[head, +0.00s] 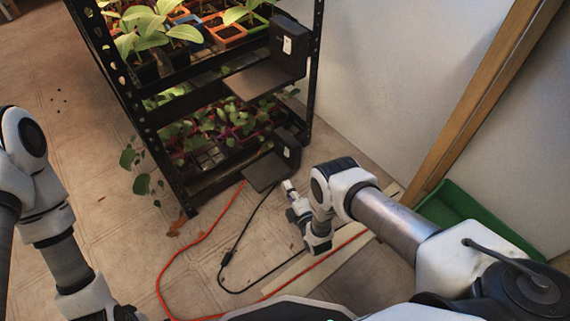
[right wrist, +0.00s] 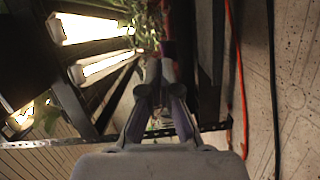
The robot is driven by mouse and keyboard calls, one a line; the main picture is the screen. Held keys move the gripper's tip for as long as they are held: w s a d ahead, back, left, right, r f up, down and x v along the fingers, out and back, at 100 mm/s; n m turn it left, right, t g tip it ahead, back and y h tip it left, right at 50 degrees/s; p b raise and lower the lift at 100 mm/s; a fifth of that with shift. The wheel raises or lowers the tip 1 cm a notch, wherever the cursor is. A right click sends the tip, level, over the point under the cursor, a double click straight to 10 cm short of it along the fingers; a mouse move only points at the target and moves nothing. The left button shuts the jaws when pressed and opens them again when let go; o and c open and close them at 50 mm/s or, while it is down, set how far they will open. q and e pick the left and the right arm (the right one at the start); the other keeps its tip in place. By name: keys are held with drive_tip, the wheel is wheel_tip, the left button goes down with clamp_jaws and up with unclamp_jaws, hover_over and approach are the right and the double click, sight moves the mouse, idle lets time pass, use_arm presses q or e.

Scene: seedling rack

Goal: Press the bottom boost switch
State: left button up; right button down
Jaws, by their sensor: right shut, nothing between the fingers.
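The bottom boost switch is a small white switch (head: 287,152) on the black box at the rack's lower shelf. A similar upper white switch (head: 288,45) sits on a larger black box above it. My right gripper (head: 289,186) is just below and in front of the lower box, with a small visible gap between it and the switch. In the right wrist view its fingers (right wrist: 159,75) are shut and empty, pointing into the rack. The switch cannot be made out in the wrist view. My left arm shows at the left edge, but its gripper is out of frame.
The black rack (head: 193,187) holds potted seedlings on its shelves. Dark flat panels (head: 265,172) jut out beside the boxes. An orange cable (head: 190,246) and a black cable (head: 235,240) lie on the floor. A green tray (head: 470,222) stands at the right by the wall.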

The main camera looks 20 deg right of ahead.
sight(286, 152)
drive_tip(key=w+b, duration=0.1)
drive_tip(key=w, duration=0.2)
drive_tip(key=w+b, duration=0.2)
drive_tip(key=w, duration=0.1)
drive_tip(key=w+a+b, duration=0.1)
drive_tip(key=w+b, duration=0.1)
drive_tip(key=w, duration=0.1)
drive_tip(key=shift+w+f, duration=0.2)
drive_tip(key=shift+f, duration=0.2)
drive_tip(key=d, duration=0.1)
drive_tip(key=w+d+b, duration=0.1)
drive_tip(key=d, duration=0.1)
drive_tip(key=shift+w+d+f, duration=0.1)
drive_tip(key=shift+w, duration=0.2)
drive_tip(key=shift+d, duration=0.25)
drive_tip(key=shift+w+d+b, duration=0.15)
drive_tip(key=shift+d+b, duration=0.2)
drive_tip(key=shift+b, duration=0.15)
drive_tip(key=shift+a, duration=0.1)
